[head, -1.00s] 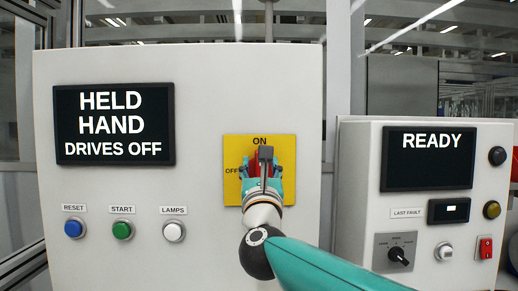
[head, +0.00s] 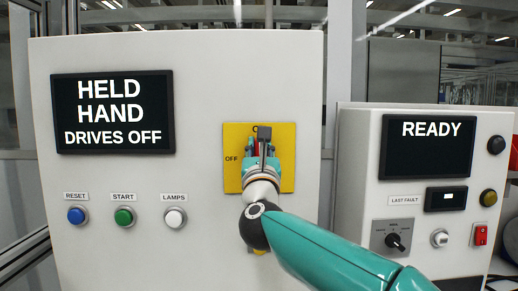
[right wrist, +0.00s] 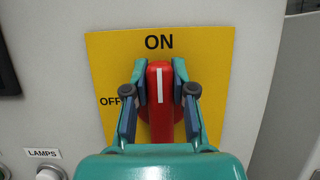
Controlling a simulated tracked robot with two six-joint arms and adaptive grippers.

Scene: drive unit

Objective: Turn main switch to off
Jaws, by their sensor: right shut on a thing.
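The main switch is a red handle (right wrist: 160,88) on a yellow plate (head: 285,180) marked ON at the top and OFF at the left. In the right wrist view the handle stands upright, its white line pointing up at ON. My right gripper (right wrist: 159,95) has one finger on each side of the handle and is shut on it. In the head view my right gripper (head: 262,150) and arm hide most of the handle. My left gripper is in neither current view.
The left panel's screen (head: 113,112) reads HELD HAND DRIVES OFF. Below it are blue RESET (head: 76,215), green START (head: 124,216) and white LAMPS (head: 175,217) buttons. The right box (head: 360,190) has a READY screen (head: 427,146), a black selector (head: 396,241) and a red rocker switch (head: 480,235).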

